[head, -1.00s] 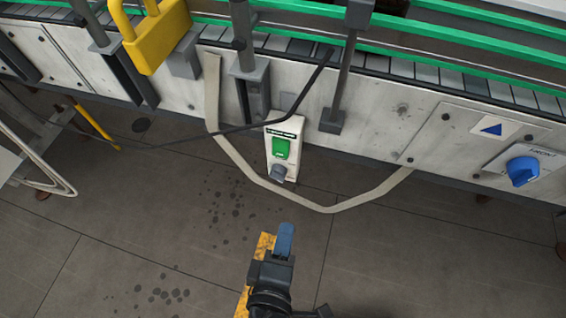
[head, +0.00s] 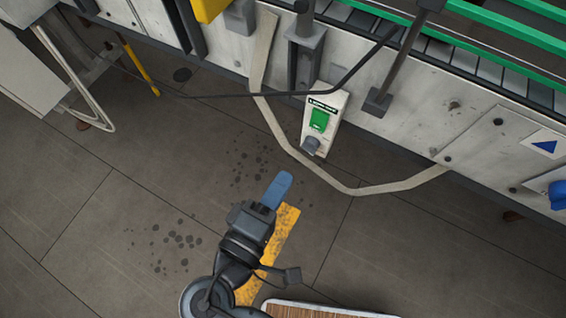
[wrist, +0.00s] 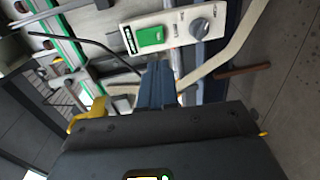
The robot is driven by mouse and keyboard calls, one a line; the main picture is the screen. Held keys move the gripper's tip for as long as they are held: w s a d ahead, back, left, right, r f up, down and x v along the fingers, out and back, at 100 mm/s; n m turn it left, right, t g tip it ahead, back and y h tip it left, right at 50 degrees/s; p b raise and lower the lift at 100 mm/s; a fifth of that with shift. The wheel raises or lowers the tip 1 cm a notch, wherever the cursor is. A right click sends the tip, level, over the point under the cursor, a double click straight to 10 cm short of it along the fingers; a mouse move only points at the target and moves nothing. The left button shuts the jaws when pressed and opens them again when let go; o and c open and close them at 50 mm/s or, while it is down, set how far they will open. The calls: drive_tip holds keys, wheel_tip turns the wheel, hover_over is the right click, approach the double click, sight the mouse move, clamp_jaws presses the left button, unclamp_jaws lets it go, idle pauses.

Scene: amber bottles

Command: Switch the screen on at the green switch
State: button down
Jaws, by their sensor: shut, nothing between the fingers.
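The green switch (head: 319,120) is on a white control box (head: 327,101) fixed to the side of the conveyor. A grey knob (head: 311,145) sits below it on the same box. In the wrist view the green switch (wrist: 151,37) is just beyond the fingertips, with the grey knob (wrist: 199,27) to its right. My gripper (head: 279,186) has blue fingers, shut and empty, pointing toward the box from below in the head view. It also shows in the wrist view (wrist: 157,75). It is apart from the switch. No screen can be made out.
A pale hose (head: 350,188) loops below the box and a dark cable (head: 230,95) runs past it. The conveyor side (head: 440,125) has grey posts and a blue knob (head: 557,195) at right. The dark floor in front is mostly clear.

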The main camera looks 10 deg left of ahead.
sight(316, 128)
drive_tip(key=p+x, duration=0.1)
drive_tip(key=x, duration=1)
drive_tip(key=shift+w+d+p, duration=0.1)
drive_tip(key=shift+w+p, duration=0.25)
drive_tip(key=shift+p, duration=0.05)
drive_tip(key=shift+w, duration=0.1)
drive_tip(key=shift+w+d+f+b, duration=0.1)
drive_tip(key=shift+w+d+b, duration=0.05)
drive_tip(key=shift+b, duration=0.5)
